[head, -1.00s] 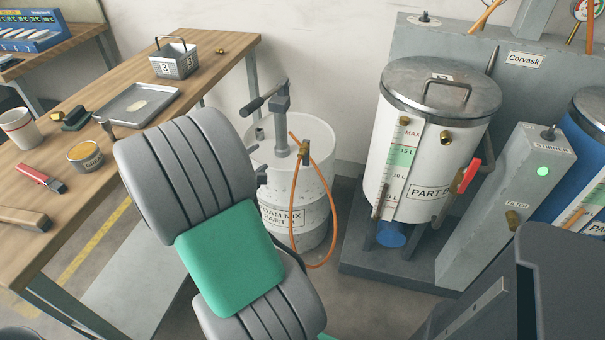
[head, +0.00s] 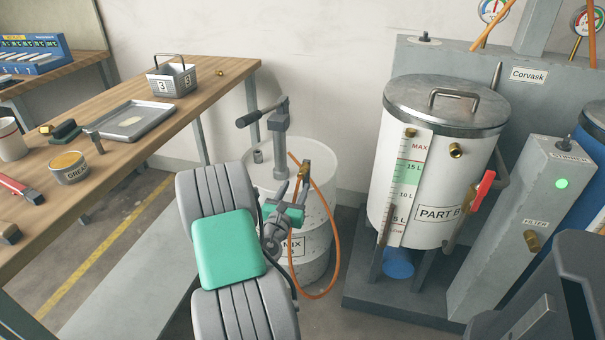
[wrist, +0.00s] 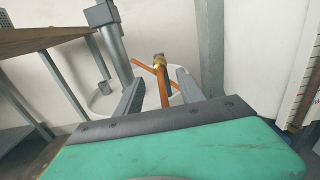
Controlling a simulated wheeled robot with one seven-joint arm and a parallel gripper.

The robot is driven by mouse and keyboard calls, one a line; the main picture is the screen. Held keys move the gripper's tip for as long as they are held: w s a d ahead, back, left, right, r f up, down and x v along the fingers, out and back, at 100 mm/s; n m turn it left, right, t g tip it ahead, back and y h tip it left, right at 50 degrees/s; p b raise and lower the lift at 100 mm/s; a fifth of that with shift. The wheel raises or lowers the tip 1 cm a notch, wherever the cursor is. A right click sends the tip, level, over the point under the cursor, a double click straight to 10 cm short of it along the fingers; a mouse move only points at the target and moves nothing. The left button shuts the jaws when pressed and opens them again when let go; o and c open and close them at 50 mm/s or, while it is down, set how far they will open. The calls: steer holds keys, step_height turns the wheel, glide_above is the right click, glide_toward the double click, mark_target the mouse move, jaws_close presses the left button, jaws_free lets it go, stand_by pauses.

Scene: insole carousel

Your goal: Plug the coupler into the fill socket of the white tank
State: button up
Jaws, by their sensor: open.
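The brass coupler (head: 305,169) hangs at the top of an orange hose (head: 335,215) beside the hand pump on the drum. In the wrist view the coupler (wrist: 160,62) appears between and just beyond my fingertips. My gripper (head: 294,184) is open and empty, just left of and slightly below the coupler in the head view; I cannot tell whether it touches. The white PART B tank (head: 430,185) stands to the right, with a brass socket (head: 456,150) on its upper front and a red-handled valve (head: 483,190) on its right side.
The white drum (head: 320,165) with its grey pump (head: 281,125) stands behind my gripper. A wooden bench (head: 215,85) runs along the left. Open space separates drum and tank.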

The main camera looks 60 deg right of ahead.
mark_target(300, 176)
steer(key=d+p, duration=0.2)
steer(key=d, duration=0.1)
steer(key=d+p, duration=0.1)
steer(key=d, duration=0.1)
steer(key=shift+w+r, duration=0.2)
steer(key=shift+w, duration=0.15)
steer(key=shift+w+d+f, duration=0.1)
steer(key=shift+d+f, duration=0.1)
steer(key=shift+d, duration=0.4)
steer(key=shift+p, duration=0.65)
steer(key=shift+c, duration=0.3)
jaws_close()
stand_by(1.0)
steer(key=shift+a, duration=0.15)
steer(key=shift+s+a+b, duration=0.25)
steer(key=shift+a+b, duration=0.3)
steer(key=shift+a, duration=0.9)
steer(key=shift+s+a+b, duration=0.2)
steer(key=shift+a+b, duration=0.35)
steer(key=shift+a, duration=0.85)
